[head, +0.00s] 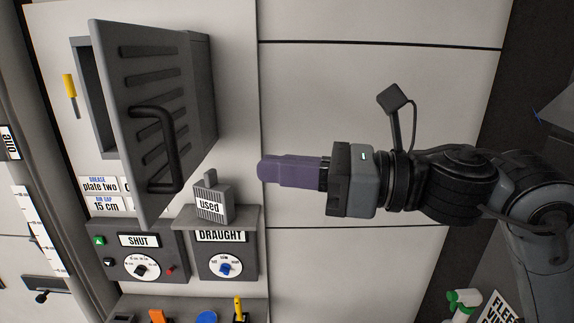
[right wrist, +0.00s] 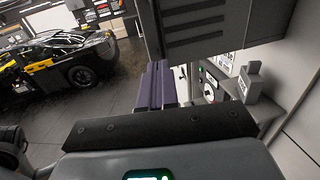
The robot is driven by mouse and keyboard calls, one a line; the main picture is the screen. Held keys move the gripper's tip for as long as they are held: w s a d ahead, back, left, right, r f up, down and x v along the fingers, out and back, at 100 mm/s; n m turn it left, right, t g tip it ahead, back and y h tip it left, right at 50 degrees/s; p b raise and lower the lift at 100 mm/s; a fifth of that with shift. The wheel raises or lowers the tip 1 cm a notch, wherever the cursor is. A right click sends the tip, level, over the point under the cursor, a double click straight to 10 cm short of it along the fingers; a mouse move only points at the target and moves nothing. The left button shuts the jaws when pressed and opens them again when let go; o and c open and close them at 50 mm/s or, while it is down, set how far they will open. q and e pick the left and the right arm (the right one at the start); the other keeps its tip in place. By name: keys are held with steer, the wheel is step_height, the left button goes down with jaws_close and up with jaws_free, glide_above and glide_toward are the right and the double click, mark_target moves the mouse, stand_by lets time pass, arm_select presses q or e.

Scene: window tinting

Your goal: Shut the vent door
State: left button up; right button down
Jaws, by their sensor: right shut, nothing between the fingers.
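The vent door (head: 125,75) is a grey slatted panel with a dark bar handle (head: 160,150). In the head view it stands open, swung out from a grey box (head: 203,90) on the white wall. In the right wrist view the door (right wrist: 205,25) shows at the top, above the fingers. My right gripper (head: 262,170) has purple fingers, shut and empty, pointing left. In the head view it lies to the right of the handle, apart from it. The fingers also show in the right wrist view (right wrist: 155,85). My left gripper is not in view.
Below the door are a panel labelled SHUT (head: 140,255) with a dial, and a DRAUGHT panel (head: 225,255). A grey container marked "used" (head: 212,208) stands above the latter. A yellow-handled item (head: 70,85) is at left. A car (right wrist: 60,60) stands farther off.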

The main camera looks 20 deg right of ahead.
mark_target(178, 160)
steer(key=p+x, duration=0.3)
steer(key=x, duration=0.6)
steer(key=shift+w+a+r, duration=0.1)
steer(key=shift+a, duration=0.25)
steer(key=shift+w+a+p, duration=0.25)
steer(key=shift+a+p, duration=0.15)
steer(key=shift+p, duration=0.05)
steer(key=shift+a, duration=0.1)
steer(key=shift+a, duration=0.1)
